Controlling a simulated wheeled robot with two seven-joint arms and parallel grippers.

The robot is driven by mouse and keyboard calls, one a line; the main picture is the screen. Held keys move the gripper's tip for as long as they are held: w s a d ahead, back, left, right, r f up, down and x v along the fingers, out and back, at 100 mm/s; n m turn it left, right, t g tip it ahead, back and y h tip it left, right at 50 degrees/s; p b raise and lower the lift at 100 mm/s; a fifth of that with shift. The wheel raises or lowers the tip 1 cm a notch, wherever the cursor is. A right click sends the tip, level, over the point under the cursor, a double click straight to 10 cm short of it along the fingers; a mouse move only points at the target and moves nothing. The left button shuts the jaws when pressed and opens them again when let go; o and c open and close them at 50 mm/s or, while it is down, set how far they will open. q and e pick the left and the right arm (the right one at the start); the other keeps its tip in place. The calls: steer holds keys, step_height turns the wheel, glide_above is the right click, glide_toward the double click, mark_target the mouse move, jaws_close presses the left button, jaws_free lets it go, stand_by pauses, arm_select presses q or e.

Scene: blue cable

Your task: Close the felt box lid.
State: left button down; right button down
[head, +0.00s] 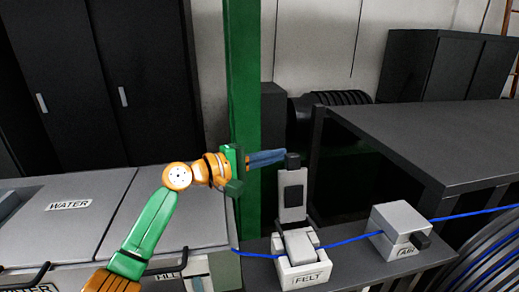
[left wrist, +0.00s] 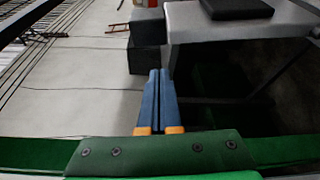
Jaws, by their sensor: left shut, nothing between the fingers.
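The felt box (head: 303,270) is a small light grey box labelled FELT, standing on the dark bench at the lower middle of the head view. Its lid (head: 284,200) stands upright, open, with a dark pad on its face and a dark block at its top. A blue cable (head: 345,241) runs across the box. My left gripper (head: 284,156) has its blue fingers shut and empty, with the tips beside the lid's top; I cannot tell if they touch it. The fingers show together in the left wrist view (left wrist: 160,73). My right gripper is not in view.
A grey box labelled AIR (head: 398,222) stands right of the felt box, with the cable passing through. A green post (head: 243,75) rises behind my left gripper. A large dark table (head: 440,130) stands at the right.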

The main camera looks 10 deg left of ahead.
mark_target(292, 190)
arm_select(q)
steer(key=s, duration=0.1)
steer(key=s+p, duration=0.1)
steer(key=s, duration=0.1)
steer(key=shift+s+d+r, duration=0.2)
steer(key=shift+d+r, duration=0.15)
steer(key=shift+d, duration=0.05)
steer(key=shift+s, duration=0.15)
